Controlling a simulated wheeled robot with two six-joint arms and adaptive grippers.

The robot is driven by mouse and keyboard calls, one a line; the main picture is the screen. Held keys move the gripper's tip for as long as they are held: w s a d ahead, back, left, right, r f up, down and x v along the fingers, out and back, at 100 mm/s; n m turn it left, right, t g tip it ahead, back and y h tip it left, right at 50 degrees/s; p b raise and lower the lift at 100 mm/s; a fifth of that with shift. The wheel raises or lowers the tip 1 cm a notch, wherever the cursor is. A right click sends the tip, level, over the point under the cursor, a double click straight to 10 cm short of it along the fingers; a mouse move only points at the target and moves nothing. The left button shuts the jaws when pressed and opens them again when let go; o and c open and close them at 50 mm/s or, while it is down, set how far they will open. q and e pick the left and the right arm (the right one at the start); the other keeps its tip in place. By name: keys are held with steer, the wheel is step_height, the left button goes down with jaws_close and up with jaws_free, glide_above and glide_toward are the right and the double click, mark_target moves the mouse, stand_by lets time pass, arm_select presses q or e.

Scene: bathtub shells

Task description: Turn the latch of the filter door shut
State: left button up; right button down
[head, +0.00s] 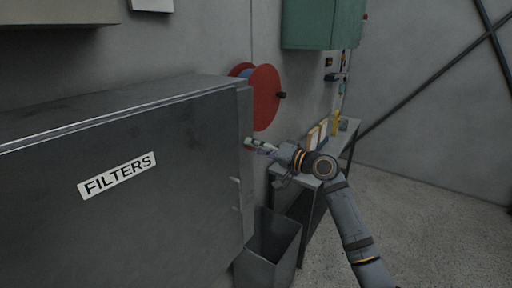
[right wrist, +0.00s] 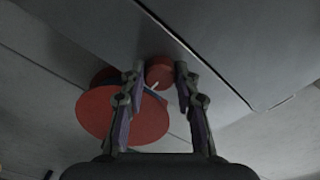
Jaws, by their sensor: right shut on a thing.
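The grey filter door (head: 100,220) with a "FILTERS" label fills the left of the head view and looks closed. A small round red latch (head: 247,144) sits at its right edge. My right gripper (head: 259,148) reaches it from the right. In the right wrist view, the red latch (right wrist: 159,71) with a pale mark lies between the fingertips of my right gripper (right wrist: 160,82), which are shut on it. The gripper partly hides the latch in the head view. My left gripper is not in view.
A red reel (head: 265,98) on the wall stands just behind the latch. A grey open bin (head: 268,262) is below my right gripper. A narrow table (head: 350,137) with small items is at the right, under a green wall box (head: 320,25). The floor at right is clear.

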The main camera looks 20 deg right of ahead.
steer(key=n+b, duration=1.6)
steer(key=n, duration=0.1)
steer(key=shift+n, duration=0.4)
stand_by(0.4)
steer(key=c, duration=1)
jaws_free()
